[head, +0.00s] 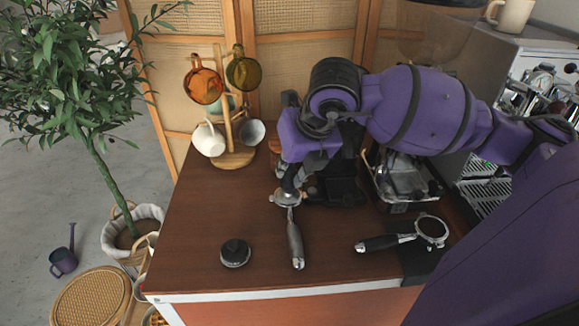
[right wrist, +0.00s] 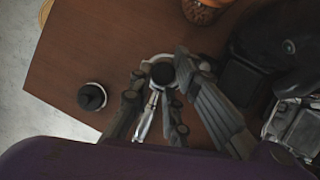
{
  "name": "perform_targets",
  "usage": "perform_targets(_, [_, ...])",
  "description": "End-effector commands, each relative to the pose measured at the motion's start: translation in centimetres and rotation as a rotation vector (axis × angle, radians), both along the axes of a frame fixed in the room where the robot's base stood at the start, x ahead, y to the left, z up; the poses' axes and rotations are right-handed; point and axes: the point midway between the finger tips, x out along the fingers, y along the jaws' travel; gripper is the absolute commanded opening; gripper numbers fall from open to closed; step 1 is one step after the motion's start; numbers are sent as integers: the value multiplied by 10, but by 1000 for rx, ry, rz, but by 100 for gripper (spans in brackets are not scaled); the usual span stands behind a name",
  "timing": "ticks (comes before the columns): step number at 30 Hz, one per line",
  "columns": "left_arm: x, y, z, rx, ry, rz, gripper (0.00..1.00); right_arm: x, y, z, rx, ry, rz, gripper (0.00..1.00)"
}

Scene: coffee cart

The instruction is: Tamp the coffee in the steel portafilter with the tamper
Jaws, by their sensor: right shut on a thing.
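The steel portafilter (head: 295,240) lies on the brown counter, its grey handle toward the front edge and its basket end at the back. My right gripper (head: 290,185) is right over the basket, pointing down, and is shut on the tamper. The tamper's dark round top (right wrist: 162,73) shows between the fingers in the right wrist view, over the portafilter (right wrist: 147,118). The fingers and tamper hide most of the basket, so I cannot tell whether the tamper touches the coffee. My left gripper is not in view.
A black round tool (head: 235,253) stands to the left of the portafilter. A second, black-handled portafilter (head: 385,242) lies to the right on a dark mat. A mug tree (head: 232,158) stands at the back left, and the espresso machine (head: 484,185) at right.

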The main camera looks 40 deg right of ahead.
Motion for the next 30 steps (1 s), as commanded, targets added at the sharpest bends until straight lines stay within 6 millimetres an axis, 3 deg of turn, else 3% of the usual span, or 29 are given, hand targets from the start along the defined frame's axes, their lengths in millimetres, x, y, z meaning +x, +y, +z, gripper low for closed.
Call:
perform_targets(15, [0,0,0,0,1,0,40,-2,0,-5,2,12,0,0])
perform_targets(30, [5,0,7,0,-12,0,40,-1,0,13,0,4,0,0])
